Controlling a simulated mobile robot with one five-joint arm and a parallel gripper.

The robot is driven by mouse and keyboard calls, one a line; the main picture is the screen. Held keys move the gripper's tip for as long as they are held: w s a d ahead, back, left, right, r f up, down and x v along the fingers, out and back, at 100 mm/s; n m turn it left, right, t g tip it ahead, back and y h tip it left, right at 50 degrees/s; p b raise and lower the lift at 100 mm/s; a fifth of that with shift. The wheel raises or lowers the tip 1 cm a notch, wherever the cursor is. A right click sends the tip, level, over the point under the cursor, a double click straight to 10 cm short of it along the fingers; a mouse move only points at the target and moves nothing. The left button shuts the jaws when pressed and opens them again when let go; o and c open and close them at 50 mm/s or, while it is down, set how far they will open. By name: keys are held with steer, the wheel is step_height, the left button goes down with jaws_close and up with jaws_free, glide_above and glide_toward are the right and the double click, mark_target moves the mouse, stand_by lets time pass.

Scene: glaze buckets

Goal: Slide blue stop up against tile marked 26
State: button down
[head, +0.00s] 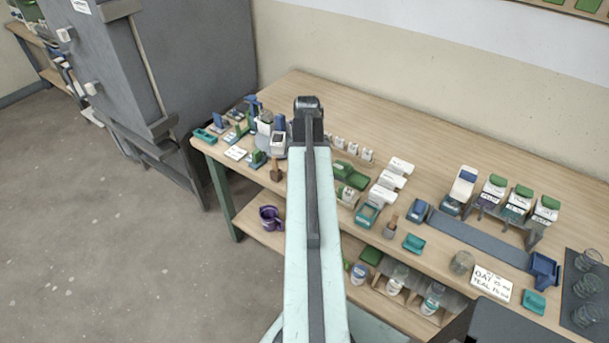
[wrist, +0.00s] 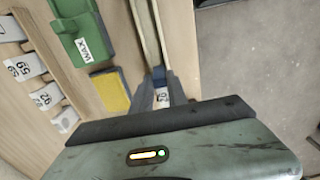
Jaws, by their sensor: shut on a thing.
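My gripper (wrist: 160,88) is shut on a small blue piece, which looks like the blue stop (wrist: 158,73), at the near end of a pale, narrow rail (wrist: 148,28) in the wrist view. A small white label shows between the fingers; its mark is unclear. The fingers hide most of the stop. White numbered tiles stand in a row at the left. The one that seems to be the tile marked 26 (wrist: 43,97) appears upside down and is apart from the stop. In the head view my gripper (head: 308,105) is over the bench and its fingers are hidden.
In the head view the wooden bench (head: 420,150) is clear at the back. A grey cabinet (head: 170,70) stands at the left.

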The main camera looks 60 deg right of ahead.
steer(key=c, duration=1.4)
jaws_free()
step_height(320, 180, up, 7)
steer(key=p, duration=0.7)
steer(key=shift+r, duration=0.15)
steer(key=shift+w, duration=0.15)
steer(key=w+a, duration=0.7)
steer(key=a, duration=0.5)
steer(key=w+a, duration=0.8)
steer(key=a, duration=1.2)
steer(key=w+a, duration=0.1)
steer(key=a, duration=0.8)
steer(key=w+a, duration=0.1)
steer(key=a, duration=0.7)
steer(key=shift+w+a, duration=0.15)
steer(key=shift+a, duration=0.25)
